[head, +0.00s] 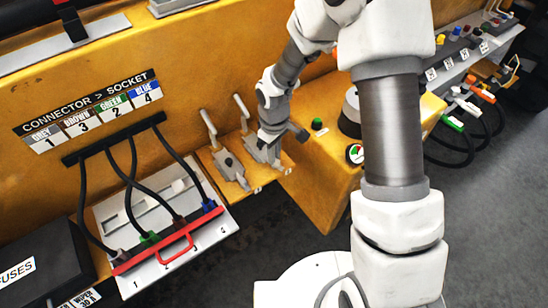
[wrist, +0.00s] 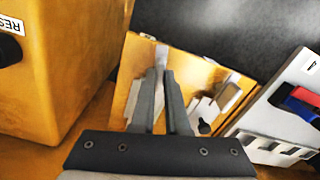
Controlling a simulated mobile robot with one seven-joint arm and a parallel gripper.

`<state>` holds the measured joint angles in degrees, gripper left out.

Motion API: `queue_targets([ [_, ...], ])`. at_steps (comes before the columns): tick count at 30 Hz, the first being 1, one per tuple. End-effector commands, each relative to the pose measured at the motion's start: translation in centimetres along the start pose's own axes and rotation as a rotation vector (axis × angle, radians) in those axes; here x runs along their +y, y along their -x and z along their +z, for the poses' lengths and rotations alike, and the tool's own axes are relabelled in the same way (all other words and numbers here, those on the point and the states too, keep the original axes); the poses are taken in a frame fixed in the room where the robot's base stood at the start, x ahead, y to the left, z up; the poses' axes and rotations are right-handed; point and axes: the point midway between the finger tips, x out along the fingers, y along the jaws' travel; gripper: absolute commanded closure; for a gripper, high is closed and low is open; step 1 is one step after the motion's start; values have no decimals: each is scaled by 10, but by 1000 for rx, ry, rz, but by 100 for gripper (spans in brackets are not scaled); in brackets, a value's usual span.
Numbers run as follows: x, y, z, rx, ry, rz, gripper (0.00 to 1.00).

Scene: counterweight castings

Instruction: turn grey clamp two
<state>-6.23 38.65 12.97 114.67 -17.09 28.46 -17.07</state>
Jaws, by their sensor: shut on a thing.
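Two grey clamps with pale levers stand side by side on a small yellow shelf (head: 222,188). The right clamp, grey clamp two (head: 251,152), has its lever (head: 241,107) raised, leaning up and left in the head view. The left clamp (head: 231,168) also has its lever (head: 208,124) raised; it shows at right in the wrist view (wrist: 213,104). My gripper (head: 266,143) is at the right clamp and partly covers it. In the wrist view my gripper's dark fingers (wrist: 162,76) are closed on the right clamp's pale part (wrist: 162,54); the gripped portion is mostly hidden.
Left of the shelf is a white connector panel (head: 134,285) with a red handle (head: 166,252) and black cables. Grey floor (head: 270,225) is open in front.

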Motion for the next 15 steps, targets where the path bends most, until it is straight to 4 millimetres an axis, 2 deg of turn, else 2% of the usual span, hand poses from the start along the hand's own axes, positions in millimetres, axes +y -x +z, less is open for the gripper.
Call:
queue_targets([
  [6, 0, -1, 0, 1, -104, 0, 100],
  [15, 0, 0, 0, 1, -162, 0, 100],
])
